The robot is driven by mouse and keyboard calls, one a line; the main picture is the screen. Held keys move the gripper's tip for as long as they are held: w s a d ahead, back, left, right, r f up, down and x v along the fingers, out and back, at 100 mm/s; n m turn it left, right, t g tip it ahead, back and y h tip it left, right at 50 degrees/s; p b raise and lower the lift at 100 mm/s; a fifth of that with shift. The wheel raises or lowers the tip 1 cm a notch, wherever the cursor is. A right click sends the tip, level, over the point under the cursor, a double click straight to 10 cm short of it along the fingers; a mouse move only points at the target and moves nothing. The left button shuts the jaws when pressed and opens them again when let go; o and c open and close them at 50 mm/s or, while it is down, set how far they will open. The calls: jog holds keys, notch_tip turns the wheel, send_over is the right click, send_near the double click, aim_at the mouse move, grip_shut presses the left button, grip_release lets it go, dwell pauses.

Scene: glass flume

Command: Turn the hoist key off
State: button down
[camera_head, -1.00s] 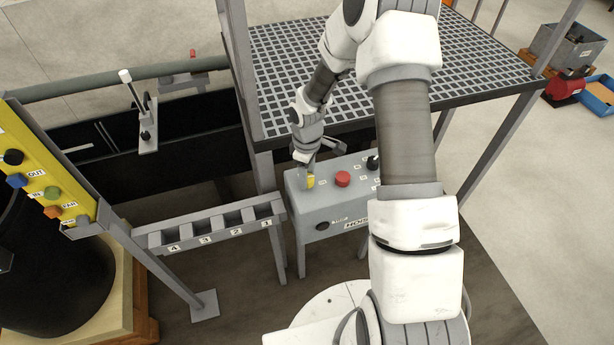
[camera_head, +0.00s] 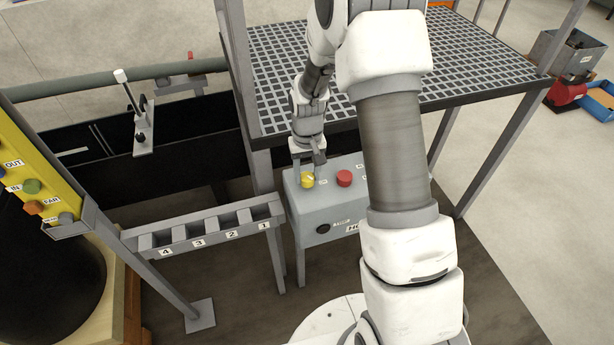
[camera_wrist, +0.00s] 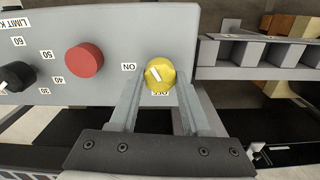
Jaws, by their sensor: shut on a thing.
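The hoist key is a round yellow knob (camera_head: 308,180) on top of the grey hoist box (camera_head: 350,207), at its left end. In the wrist view the yellow knob (camera_wrist: 160,75) carries a slanted white mark. The ON label is beside it, and the OFF label is partly hidden at its lower edge. My gripper (camera_head: 309,170) reaches down to the knob from the far side. In the wrist view my gripper (camera_wrist: 160,88) has one finger on each side of the knob, shut on it.
A red button (camera_head: 344,178) sits right of the key, and a black dial (camera_wrist: 15,77) lies beyond it. A slotted grey rack (camera_head: 205,235) stands left of the box. The metal grating (camera_head: 400,75) is behind, and a yellow button panel (camera_head: 35,175) is at far left.

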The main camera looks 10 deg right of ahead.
aim_at(308, 176)
jog(key=m+b, duration=0.1)
jog(key=m, duration=0.4)
jog(key=shift+m, duration=0.3)
dwell(0.4)
jog(key=shift+c, duration=1.9)
grip_release()
notch_tip(308, 176, up, 17)
jog(key=p, duration=0.1)
jog(key=shift+r, duration=0.2)
jog(key=shift+s, duration=0.1)
